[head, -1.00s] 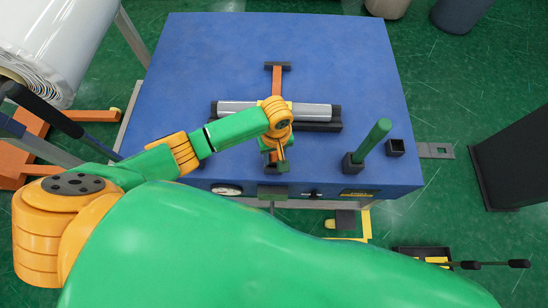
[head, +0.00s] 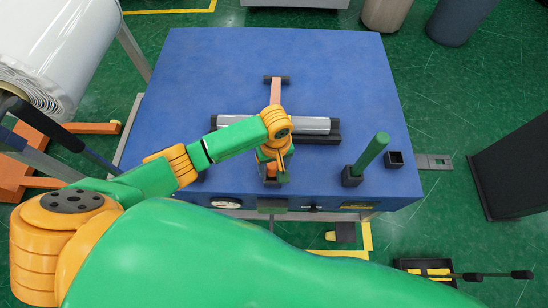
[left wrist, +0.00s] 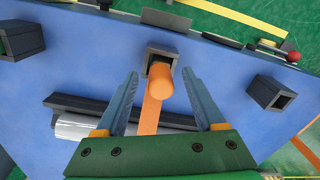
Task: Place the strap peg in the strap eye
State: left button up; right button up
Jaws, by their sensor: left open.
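The orange strap (head: 276,95) runs over the silver roll (head: 308,125) to a dark square strap eye (head: 271,183) near the table's front edge. In the left wrist view an orange peg (left wrist: 160,86) rises from this eye (left wrist: 161,52) and appears to stand in it; its lower end is hidden. My left gripper (left wrist: 160,74) is open, one finger on each side of the peg, with visible gaps. In the head view the left gripper (head: 276,166) is above the eye, partly hiding the peg. My right gripper is not in view.
A green peg (head: 371,152) leans in a dark socket (head: 352,177) on the right. An empty dark socket (head: 394,160) is beside it. The roll lies in a black cradle (head: 325,139). The far part of the blue table (head: 220,65) is clear.

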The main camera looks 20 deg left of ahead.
pick_arm(q)
notch_tip(320, 180, up, 9)
jog(key=shift+d+p, duration=0.15)
jog(key=shift+p, duration=0.3)
